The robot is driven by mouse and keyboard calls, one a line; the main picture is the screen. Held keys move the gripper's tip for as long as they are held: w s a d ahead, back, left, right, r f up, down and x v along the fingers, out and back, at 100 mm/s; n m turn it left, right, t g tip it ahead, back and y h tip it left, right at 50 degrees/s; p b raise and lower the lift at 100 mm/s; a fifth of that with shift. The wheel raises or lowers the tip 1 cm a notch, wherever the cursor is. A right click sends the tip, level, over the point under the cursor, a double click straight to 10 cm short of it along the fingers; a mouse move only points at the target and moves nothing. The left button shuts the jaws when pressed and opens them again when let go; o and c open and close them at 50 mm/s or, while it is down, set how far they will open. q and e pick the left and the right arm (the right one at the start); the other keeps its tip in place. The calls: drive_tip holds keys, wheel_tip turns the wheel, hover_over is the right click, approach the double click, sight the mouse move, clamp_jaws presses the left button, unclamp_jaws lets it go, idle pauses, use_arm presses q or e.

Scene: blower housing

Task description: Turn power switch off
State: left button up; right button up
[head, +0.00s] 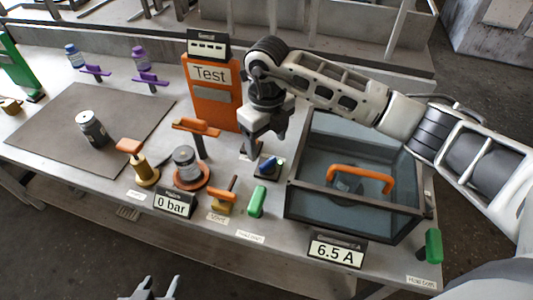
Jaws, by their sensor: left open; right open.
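A small blue-levered switch (267,164) on a dark base stands on the bench, left of the clear box; it looks like the power switch, but its label cannot be read. My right gripper (263,146) points down just above and behind it, open; I cannot tell whether a finger touches it. The lever's on or off position is too small to tell. A display (336,251) at the front of the bench reads 6.5 A. My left gripper (150,288) is open and empty at the bottom edge, in front of the bench.
A clear box (400,225) with an orange handle (360,178) stands right of the switch. An orange Test panel (208,95) is behind. A brass valve (145,172), a 0 bar display (174,204) and green blocks (257,201) crowd the front. A dark mat (60,125) lies left.

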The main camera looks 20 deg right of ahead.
sight(268, 165)
wheel_tip(268, 165, down, 6)
drive_tip(key=shift+f, duration=0.15)
drive_tip(key=shift+c, duration=0.3)
drive_tip(key=c, duration=0.9)
